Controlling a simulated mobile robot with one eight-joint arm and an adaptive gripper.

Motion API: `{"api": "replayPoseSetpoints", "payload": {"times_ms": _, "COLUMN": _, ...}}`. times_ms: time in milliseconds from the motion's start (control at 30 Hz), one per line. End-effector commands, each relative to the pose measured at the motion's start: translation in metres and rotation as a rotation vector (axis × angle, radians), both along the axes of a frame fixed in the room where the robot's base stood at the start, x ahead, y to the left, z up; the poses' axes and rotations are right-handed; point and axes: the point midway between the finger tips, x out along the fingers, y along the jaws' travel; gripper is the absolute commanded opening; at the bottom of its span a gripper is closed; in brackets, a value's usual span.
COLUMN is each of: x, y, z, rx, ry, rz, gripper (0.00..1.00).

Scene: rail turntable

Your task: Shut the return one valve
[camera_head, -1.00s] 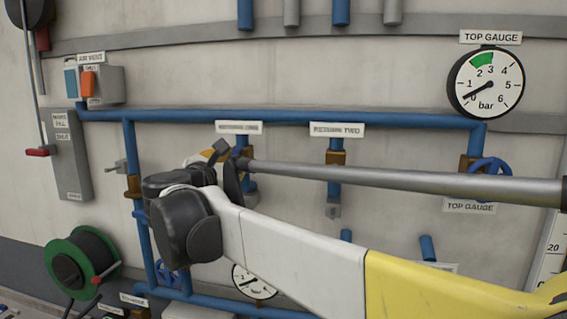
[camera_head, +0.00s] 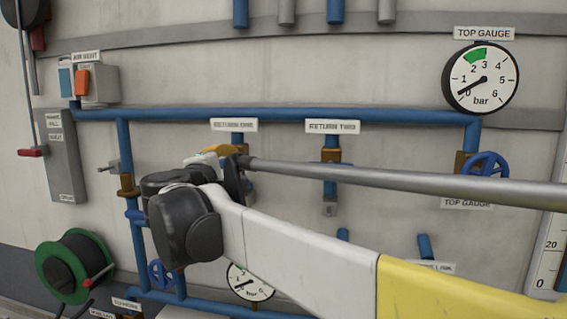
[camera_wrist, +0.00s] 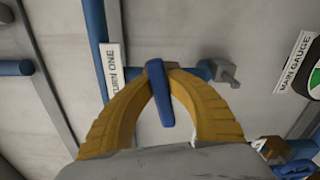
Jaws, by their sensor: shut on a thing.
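The return one valve sits on a short blue pipe under the RETURN ONE label (camera_head: 234,125) in the head view, mostly hidden by my arm. In the wrist view its blue lever (camera_wrist: 160,95) lies between the yellow fingertips of my gripper (camera_wrist: 161,92). The fingers are shut on the lever. In that view the lever looks crosswise to the short blue pipe (camera_wrist: 200,71) behind it. In the head view my gripper (camera_head: 222,150) is just below the label, its tips partly hidden.
To the right, the return two valve (camera_head: 331,156) hangs under its own label. A blue handwheel (camera_head: 484,165) is farther right, below the top gauge (camera_head: 481,78). A small gauge (camera_head: 249,281) is below my arm. A green hose reel (camera_head: 76,266) is at lower left.

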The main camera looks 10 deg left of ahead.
Motion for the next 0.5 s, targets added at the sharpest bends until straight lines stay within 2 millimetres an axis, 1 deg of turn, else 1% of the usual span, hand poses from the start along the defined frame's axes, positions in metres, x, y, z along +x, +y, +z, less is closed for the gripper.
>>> {"api": "replayPoseSetpoints", "payload": {"times_ms": 200, "x": 0.0005, "y": 0.0001, "z": -0.0012, "rx": 0.125, "ry": -0.012, "rz": 0.002, "gripper": 0.0}}
{"api": "replayPoseSetpoints", "payload": {"times_ms": 500, "x": 0.0004, "y": 0.0002, "z": -0.0017, "rx": 0.21, "ry": -0.019, "rz": 0.003, "gripper": 0.0}}
